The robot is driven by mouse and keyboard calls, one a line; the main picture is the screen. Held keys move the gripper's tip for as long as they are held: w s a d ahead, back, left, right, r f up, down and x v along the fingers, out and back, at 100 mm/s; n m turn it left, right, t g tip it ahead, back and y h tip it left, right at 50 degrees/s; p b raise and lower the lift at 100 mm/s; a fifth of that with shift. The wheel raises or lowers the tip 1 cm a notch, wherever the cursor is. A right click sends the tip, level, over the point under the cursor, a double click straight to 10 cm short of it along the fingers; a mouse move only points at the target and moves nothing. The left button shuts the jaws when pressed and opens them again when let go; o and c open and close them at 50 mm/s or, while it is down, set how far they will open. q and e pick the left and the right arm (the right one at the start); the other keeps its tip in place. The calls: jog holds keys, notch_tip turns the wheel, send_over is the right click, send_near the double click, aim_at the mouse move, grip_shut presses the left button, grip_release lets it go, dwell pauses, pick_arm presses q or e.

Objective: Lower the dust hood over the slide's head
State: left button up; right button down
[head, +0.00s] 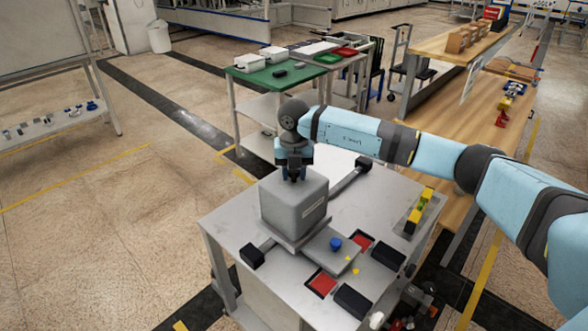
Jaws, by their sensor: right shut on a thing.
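The dust hood (293,205) is a grey box with a small pale label on its front right face. It stands upright at the slide on the grey table. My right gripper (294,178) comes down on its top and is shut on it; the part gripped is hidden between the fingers. The slide's flat grey plate (318,246) juts out at the hood's lower right and carries a blue knob (335,243). The slide's head is not visible, and the hood covers that spot. I cannot tell whether the hood's lower edge touches the plate. My left gripper is out of view.
Black end blocks (252,256) and (363,164) flank the hood along a dark rail. Red squares (321,284), black blocks (352,301) and a yellow-black fixture (418,212) lie to the right on the grey table (225,226). A green-topped table (262,80) stands behind.

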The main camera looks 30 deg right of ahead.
jog(key=shift+f, duration=0.15)
jog(key=c, duration=0.7)
grip_release()
jog(key=shift+o, duration=0.2)
notch_tip(320, 180, up, 14)
jog(key=b, duration=0.1)
